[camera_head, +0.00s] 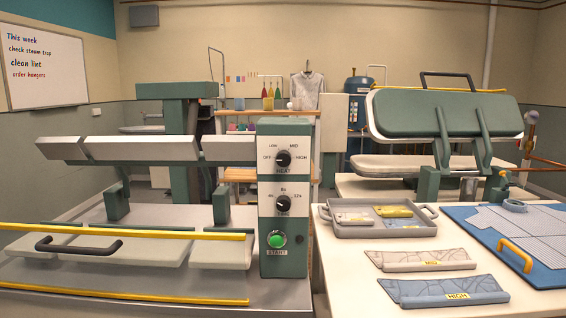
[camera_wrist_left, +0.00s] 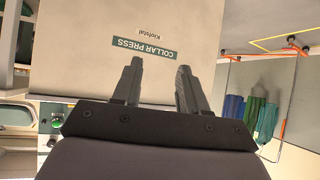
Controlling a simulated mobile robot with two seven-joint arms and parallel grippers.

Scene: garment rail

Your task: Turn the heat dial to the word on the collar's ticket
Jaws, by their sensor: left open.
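The heat dial (camera_head: 283,159) is a black knob on the white panel of the press's control column (camera_head: 283,220). OFF, LOW, MID and HIGH are printed around it; its pointer seems to face OFF, but is small. Two flat collar-like pieces lie on the right table: a beige one (camera_head: 395,261) with a yellow MID ticket (camera_head: 445,264) and a blue one (camera_head: 410,289) with a yellow HIGH ticket (camera_head: 457,296). My left gripper (camera_wrist_left: 159,72) is open and empty in the left wrist view, before a beige panel (camera_wrist_left: 100,55) lettered COLLAR PRESS, upside down.
A second dial (camera_head: 283,203) marked in seconds and a green START button (camera_head: 277,240) sit below the heat dial. A grey tray (camera_head: 350,231) holds small ticketed pieces. A blue board (camera_head: 520,240) lies at right. The press's black handle (camera_head: 78,245) sticks out at left.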

